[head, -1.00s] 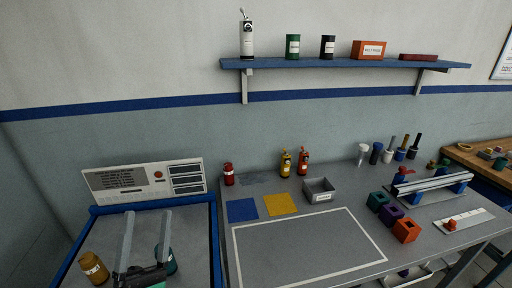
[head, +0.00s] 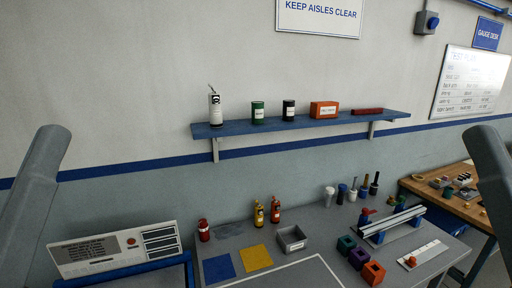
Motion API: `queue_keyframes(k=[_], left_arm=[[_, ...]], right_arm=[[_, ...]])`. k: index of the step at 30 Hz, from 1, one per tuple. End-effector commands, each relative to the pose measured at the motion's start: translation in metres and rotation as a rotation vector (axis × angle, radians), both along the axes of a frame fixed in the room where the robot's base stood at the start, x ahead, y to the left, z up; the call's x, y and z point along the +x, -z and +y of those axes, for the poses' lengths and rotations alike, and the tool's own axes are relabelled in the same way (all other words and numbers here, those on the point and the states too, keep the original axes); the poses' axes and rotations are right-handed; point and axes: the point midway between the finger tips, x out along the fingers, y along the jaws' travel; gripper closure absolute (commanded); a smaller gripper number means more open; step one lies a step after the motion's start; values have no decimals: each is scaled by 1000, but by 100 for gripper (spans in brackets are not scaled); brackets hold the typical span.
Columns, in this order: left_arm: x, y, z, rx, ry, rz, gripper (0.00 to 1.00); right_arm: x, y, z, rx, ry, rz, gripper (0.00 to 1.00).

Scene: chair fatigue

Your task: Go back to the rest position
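Two grey arm links of mine rise at the left and right edges of the head view. Neither of my grippers is in view, so their fingers and anything in them cannot be seen. The grey workbench (head: 420,262) spans the lower right. The machine with a white control panel (head: 115,250) and blue frame stands at the lower left, its bed mostly cut off by the bottom edge.
The bench bears a blue mat (head: 218,268), yellow mat (head: 255,257), grey bin (head: 291,238), red and yellow bottles, several colored blocks and a rail fixture (head: 390,222). A blue shelf (head: 300,123) hangs above. A wooden bench (head: 450,203) stands right.

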Motion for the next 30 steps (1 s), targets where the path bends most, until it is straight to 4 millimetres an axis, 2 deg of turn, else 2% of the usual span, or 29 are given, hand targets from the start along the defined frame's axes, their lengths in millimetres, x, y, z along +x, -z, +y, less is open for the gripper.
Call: queue_keyframes(k=[1, 3, 9, 12, 15, 18, 23, 26, 29, 30], left_arm=[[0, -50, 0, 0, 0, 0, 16], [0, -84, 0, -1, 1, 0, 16], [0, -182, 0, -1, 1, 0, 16], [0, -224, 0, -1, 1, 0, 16], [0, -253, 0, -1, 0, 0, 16], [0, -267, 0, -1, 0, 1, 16], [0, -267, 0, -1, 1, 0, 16], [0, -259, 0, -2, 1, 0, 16], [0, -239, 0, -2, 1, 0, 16], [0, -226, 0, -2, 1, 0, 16]], right_arm=[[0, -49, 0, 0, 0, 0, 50], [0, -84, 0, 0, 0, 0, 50], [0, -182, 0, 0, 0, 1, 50], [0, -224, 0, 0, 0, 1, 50], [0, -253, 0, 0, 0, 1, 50], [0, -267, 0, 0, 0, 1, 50], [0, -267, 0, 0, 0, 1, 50], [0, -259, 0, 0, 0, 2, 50], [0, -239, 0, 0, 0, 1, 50], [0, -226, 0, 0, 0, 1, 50]])
